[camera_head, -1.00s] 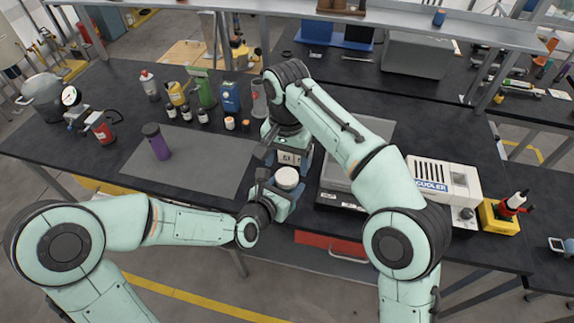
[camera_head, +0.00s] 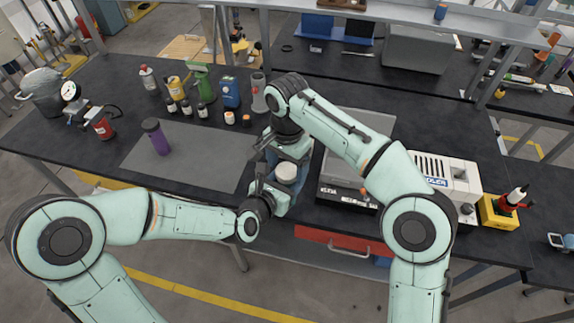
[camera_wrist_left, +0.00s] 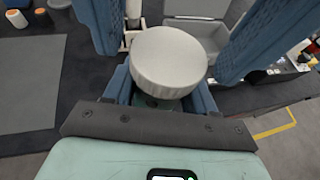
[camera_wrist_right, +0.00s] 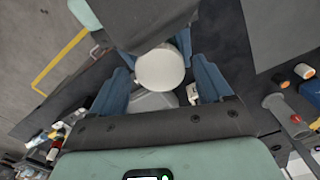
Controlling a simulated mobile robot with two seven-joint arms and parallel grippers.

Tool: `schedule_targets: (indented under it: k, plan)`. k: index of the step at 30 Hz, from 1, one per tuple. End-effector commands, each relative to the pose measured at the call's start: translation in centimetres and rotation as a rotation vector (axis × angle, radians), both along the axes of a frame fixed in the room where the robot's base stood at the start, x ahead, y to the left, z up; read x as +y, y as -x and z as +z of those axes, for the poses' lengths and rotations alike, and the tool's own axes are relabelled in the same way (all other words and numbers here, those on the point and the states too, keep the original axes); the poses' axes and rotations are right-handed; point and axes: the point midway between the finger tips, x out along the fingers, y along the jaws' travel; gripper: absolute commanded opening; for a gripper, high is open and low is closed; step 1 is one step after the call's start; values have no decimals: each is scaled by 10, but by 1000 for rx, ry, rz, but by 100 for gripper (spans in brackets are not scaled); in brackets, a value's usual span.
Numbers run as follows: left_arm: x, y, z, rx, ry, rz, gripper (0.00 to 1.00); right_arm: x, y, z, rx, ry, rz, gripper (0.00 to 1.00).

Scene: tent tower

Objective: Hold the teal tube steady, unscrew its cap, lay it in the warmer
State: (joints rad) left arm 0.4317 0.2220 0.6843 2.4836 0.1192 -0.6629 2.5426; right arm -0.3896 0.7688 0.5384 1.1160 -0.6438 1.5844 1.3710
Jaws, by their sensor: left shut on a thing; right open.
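A round off-white cap (camera_head: 286,172) tops the tube, seen from above in the left wrist view (camera_wrist_left: 168,60). Only a sliver of teal tube (camera_wrist_left: 155,102) shows under it; the rest is hidden. My left gripper (camera_head: 277,190) is shut on the tube below the cap. My right gripper (camera_wrist_right: 160,84) is open, its blue fingers on either side of the cap with gaps visible in its wrist view. It comes from the far side in the head view. I cannot tell which device is the warmer.
A purple bottle (camera_head: 157,137) stands on the grey mat (camera_head: 195,160) at left. Several bottles stand behind it. A red drawer front (camera_head: 340,241) lies below the bench edge.

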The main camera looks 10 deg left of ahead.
Motion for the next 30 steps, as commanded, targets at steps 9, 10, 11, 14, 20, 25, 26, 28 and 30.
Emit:
schedule_targets:
  k: [9,10,11,14,20,25,26,28,30]
  plan:
    - [0,0,1,-1,0,0,0,0,0,-6,0,-1,0,79]
    - [0,0,1,-1,0,0,0,0,0,-6,0,-1,0,79]
    - [0,0,1,-1,0,0,0,0,0,-6,0,-1,0,75]
    - [0,0,1,-1,0,0,0,0,0,-6,0,-1,0,43]
    - [0,0,1,-1,0,0,0,0,0,-6,0,-1,17,21]
    - [0,0,1,-1,0,0,0,0,0,-5,-1,-2,233,21]
    - [0,0,1,-1,0,0,0,0,0,-5,-1,-2,295,21]
    - [0,0,1,-1,0,0,0,0,0,-5,0,-2,448,21]
    - [0,0,1,-1,0,0,0,0,0,-5,0,-3,601,21]
